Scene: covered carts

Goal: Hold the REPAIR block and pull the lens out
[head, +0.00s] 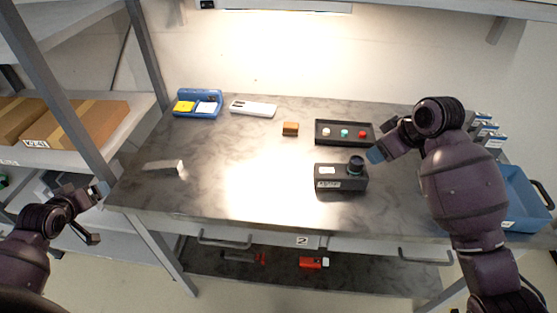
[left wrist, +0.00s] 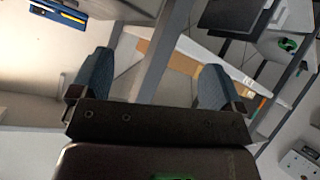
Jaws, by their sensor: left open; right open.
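The dark block (head: 328,184) stands on the grey table, right of centre, with a white label on its front that is too small to read surely. A dark round lens (head: 356,163) stands up from its right end. My right gripper (head: 381,148) is just right of the lens, apart from it, with one bluish fingertip showing clearly. It is open and empty. My left gripper (head: 97,213) is open and empty, off the table's left front edge and far from the block. Its two fingers also show spread in the left wrist view (left wrist: 154,82), with nothing between them.
Behind the block is a black tray (head: 323,142) with several small coloured pieces. A brown block (head: 291,128), a white device (head: 253,108) and a blue holder (head: 198,115) stand farther back. A grey-white piece (head: 164,167) lies left. A blue bin (head: 524,196) is right. The table's front middle is clear.

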